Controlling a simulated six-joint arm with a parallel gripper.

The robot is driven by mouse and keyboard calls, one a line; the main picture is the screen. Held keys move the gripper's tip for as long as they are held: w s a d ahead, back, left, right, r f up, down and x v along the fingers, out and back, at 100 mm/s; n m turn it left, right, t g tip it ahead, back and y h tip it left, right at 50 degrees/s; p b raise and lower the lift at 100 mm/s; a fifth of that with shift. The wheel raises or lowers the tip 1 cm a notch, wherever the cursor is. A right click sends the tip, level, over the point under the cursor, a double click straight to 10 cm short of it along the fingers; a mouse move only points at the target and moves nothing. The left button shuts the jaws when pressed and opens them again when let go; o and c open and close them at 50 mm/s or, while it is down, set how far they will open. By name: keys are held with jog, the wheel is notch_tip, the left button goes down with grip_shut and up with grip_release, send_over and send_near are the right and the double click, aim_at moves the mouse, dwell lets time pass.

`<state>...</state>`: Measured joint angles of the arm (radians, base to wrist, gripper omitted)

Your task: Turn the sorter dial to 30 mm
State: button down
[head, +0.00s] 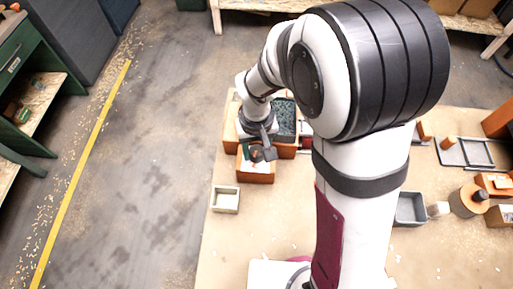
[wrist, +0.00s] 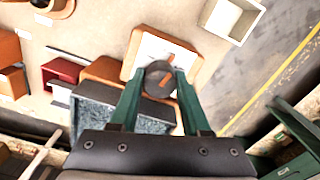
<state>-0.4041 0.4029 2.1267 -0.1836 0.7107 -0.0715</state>
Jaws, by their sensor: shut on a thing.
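The sorter dial is a dark round knob (wrist: 155,84) with an orange pointer bar, on a white plate (wrist: 147,50) in the wrist view. The plate is on an orange-brown box (head: 256,177) in the head view. My gripper (wrist: 159,77) has its two green fingers on either side of the knob, shut on it. In the wrist view the pointer slants, with its upper end to the right. No scale marks or numbers can be read. In the head view my gripper (head: 264,153) is over the box and hides most of the knob.
A bin of dark grey-green granules (head: 285,112) stands just behind the dial box. A small empty white tray (head: 225,199) sits at front left. A red block (wrist: 63,71) is beside the bin. Trays and orange parts lie at the right. Bench is clear around the white tray.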

aim_at(256, 150)
jog(key=shift+n, duration=1.1)
jog(key=shift+c, duration=1.8)
grip_release()
jog(key=shift+r, duration=0.15)
notch_tip(256, 150, up, 16)
jog(key=shift+f, duration=0.2)
